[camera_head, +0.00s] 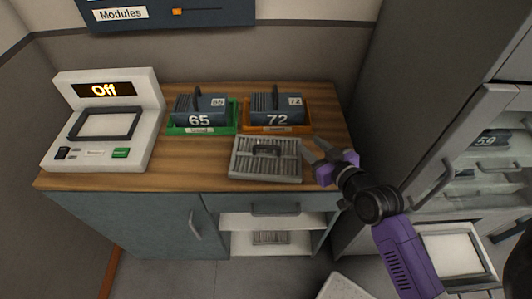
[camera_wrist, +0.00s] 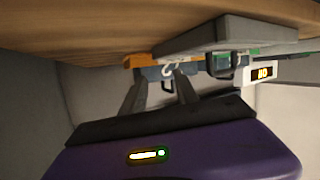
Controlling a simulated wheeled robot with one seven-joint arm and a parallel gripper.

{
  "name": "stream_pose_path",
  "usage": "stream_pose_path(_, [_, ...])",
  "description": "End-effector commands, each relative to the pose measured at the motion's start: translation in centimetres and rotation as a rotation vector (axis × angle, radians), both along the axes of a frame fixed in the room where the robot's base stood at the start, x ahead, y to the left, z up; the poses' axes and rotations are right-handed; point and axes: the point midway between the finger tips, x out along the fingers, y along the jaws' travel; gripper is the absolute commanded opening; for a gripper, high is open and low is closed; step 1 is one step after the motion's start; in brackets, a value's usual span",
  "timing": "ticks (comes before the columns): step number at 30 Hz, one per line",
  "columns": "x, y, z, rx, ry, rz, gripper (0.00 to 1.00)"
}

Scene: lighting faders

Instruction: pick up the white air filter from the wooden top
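The air filter (camera_head: 265,170) is a pale grey-white ribbed slab with a dark handle on top. It lies flat on the wooden top (camera_head: 190,180) near the front edge, in front of the two module trays. In the wrist view, which looks upside down, the filter (camera_wrist: 235,36) is a grey slab with its handle (camera_wrist: 222,66). The fingers are apart and empty in the wrist view (camera_wrist: 158,84). I cannot tell whether a finger touches the filter.
Module 65 (camera_head: 200,108) sits in a green tray (camera_head: 177,130); module 72 (camera_head: 278,107) sits in an orange tray (camera_head: 300,129). A white console reading "Off" (camera_head: 105,115) stands at left. A grey cabinet (camera_head: 420,90) rises at right. Another filter (camera_head: 270,237) lies on the shelf below.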

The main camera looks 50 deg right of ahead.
Motion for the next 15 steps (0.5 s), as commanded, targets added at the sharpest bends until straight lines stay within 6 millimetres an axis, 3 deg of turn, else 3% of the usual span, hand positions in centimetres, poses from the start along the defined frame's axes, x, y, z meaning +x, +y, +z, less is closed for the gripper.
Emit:
stream_pose_path(1, [0.7,-1.9,0.5,0.013,0.009,-0.01,0.37])
stream_pose_path(3, [1.5,-3.6,0.2,0.038,0.041,0.006,0.37])
stream_pose_path(9, [3.5,-6.3,0.4,0.097,0.105,0.147,0.37])
stream_pose_path(12, [4.4,-6.0,1.0,0.104,0.12,0.285,0.37])
stream_pose_path(15, [4.7,-4.0,1.3,0.076,0.134,0.47,0.37])
